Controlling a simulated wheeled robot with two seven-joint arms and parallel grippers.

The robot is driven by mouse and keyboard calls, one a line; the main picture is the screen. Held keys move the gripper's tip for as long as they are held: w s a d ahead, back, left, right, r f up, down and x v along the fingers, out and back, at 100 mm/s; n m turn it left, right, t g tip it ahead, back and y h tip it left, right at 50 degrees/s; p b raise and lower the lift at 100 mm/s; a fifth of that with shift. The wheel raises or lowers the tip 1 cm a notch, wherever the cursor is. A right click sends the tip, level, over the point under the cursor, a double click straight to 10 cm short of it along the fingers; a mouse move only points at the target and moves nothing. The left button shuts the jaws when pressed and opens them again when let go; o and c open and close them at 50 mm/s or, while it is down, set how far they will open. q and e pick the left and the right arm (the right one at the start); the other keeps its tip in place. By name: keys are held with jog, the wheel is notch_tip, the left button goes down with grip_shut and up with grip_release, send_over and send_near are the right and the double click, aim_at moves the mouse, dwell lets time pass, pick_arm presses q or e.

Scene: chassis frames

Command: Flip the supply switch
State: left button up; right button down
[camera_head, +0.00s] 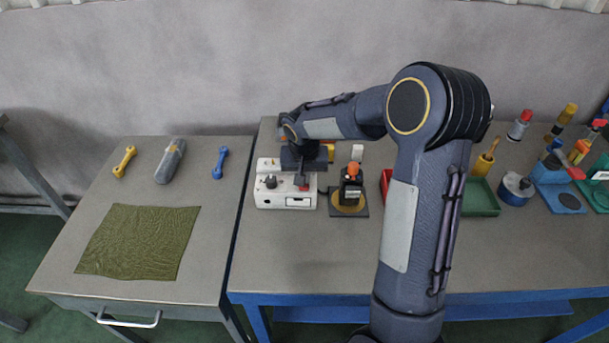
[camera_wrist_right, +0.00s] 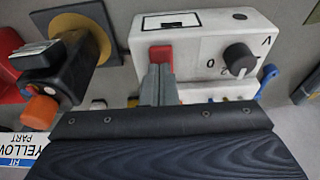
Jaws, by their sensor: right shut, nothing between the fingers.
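The supply is a white box (camera_head: 286,200) on the blue-framed bench, with a black knob (camera_head: 271,182) and a small red switch (camera_head: 304,187). In the right wrist view the white box (camera_wrist_right: 205,38) shows its knob (camera_wrist_right: 239,58), dial marks, and the red switch (camera_wrist_right: 161,53). My right gripper (camera_wrist_right: 160,84) is shut and empty, with its fingertips at the red switch and partly covering it. I cannot tell whether they touch it or which way the switch is set. My left gripper is not in view.
A black device with an orange cap (camera_head: 351,185) stands just right of the box. A green tray (camera_head: 480,198) and several bottles and tools lie farther right. The left table holds a green cloth (camera_head: 138,242), a yellow wrench (camera_head: 125,161) and a blue wrench (camera_head: 220,163).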

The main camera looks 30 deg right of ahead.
jog(key=p+v, duration=0.2)
jog(key=v, duration=0.2)
jog(key=shift+w+d+r+p, duration=0.1)
jog(key=shift+r+p, duration=0.2)
jog(key=shift+r, duration=0.15)
pick_arm(q)
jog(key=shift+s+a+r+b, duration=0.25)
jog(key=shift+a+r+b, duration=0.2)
jog(key=shift+b, duration=0.6)
pick_arm(e)
jog(key=s+a+r, duration=0.2)
jog(key=s+r, duration=0.1)
jog(key=r, duration=0.5)
jog(key=shift+s+a, duration=0.15)
jog(key=shift+s, duration=0.15)
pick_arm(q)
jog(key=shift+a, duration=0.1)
pick_arm(e)
jog(key=s+a+n+t+y, duration=0.1)
jog(key=s+a, duration=0.2)
jog(key=s, duration=0.5)
jog(key=s+a+f+n+t+y, duration=0.1)
jog(key=s+a+n+y, duration=0.1)
jog(key=s, duration=0.5)
jog(key=s+a+f+n+t+y, duration=0.1)
jog(key=s+a, duration=0.3)
jog(key=s, duration=0.4)
jog(key=shift+s+a+n+y, duration=0.3)
jog(key=shift+n+y, duration=0.1)
jog(key=shift+y, duration=0.2)
